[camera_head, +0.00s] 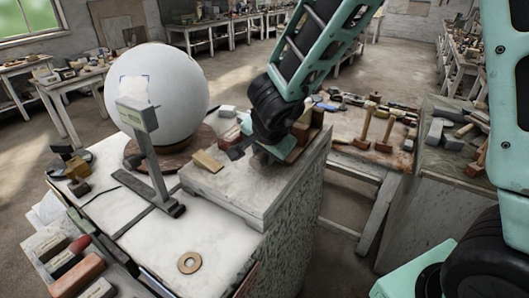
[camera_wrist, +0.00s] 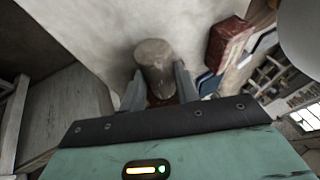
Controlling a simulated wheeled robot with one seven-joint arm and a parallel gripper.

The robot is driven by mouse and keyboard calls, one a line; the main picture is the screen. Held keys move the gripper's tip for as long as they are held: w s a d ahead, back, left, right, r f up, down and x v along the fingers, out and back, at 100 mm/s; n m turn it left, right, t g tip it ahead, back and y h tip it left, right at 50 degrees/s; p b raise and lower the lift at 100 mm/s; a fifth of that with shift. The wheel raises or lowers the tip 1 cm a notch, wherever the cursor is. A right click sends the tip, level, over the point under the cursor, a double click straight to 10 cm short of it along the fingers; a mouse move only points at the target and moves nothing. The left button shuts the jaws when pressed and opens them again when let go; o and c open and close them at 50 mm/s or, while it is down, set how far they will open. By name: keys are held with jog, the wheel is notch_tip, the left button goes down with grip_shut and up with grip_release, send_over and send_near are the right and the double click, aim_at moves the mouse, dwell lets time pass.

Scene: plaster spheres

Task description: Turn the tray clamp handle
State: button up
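In the wrist view a short grey-brown cylindrical knob (camera_wrist: 154,62) stands at the ends of my gripper's fingers (camera_wrist: 159,86). I cannot tell whether it is the tray clamp handle. One finger lies on each side of its lower part, and a small reddish-brown patch shows between them. Whether the fingers press on the knob or stand slightly apart is unclear. In the head view my wrist hangs low over the pale raised slab (camera_head: 240,190), right of the white sphere. My fingers and the knob are mostly hidden there.
The large white sphere (camera_head: 165,95) rests on a round wooden base, with a grey upright stand (camera_head: 148,155) before it. A wooden strip (camera_head: 208,161) lies on the slab. A ring (camera_head: 189,262) lies on the front bench. A red-brown block (camera_wrist: 228,45) sits near my right finger. Mallets stand right.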

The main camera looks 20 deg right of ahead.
jog(key=shift+c, duration=0.9)
jog(key=shift+f+t+b, duration=0.2)
jog(key=shift+t+b, duration=0.1)
jog(key=shift+b, duration=0.45)
jog(key=shift+f+b, duration=0.1)
jog(key=shift+b, duration=0.55)
jog(key=b, duration=0.3)
jog(key=t+y+b, duration=0.1)
jog(key=b, duration=0.2)
jog(key=shift+s+d+f+m+t, duration=0.15)
jog(key=shift+f+m+t, duration=0.15)
jog(key=t+y+b, duration=0.1)
jog(key=t+b, duration=0.1)
jog(key=b, duration=0.6)
jog(key=shift+s+m, duration=0.15)
jog(key=shift+m, duration=0.15)
jog(key=shift+r+y+b, duration=0.1)
jog(key=shift+y+b, duration=0.2)
jog(key=shift+b, duration=0.5)
jog(key=shift+r+t+b, duration=0.15)
jog(key=shift+t+b, duration=0.25)
jog(key=shift+b, duration=0.25)
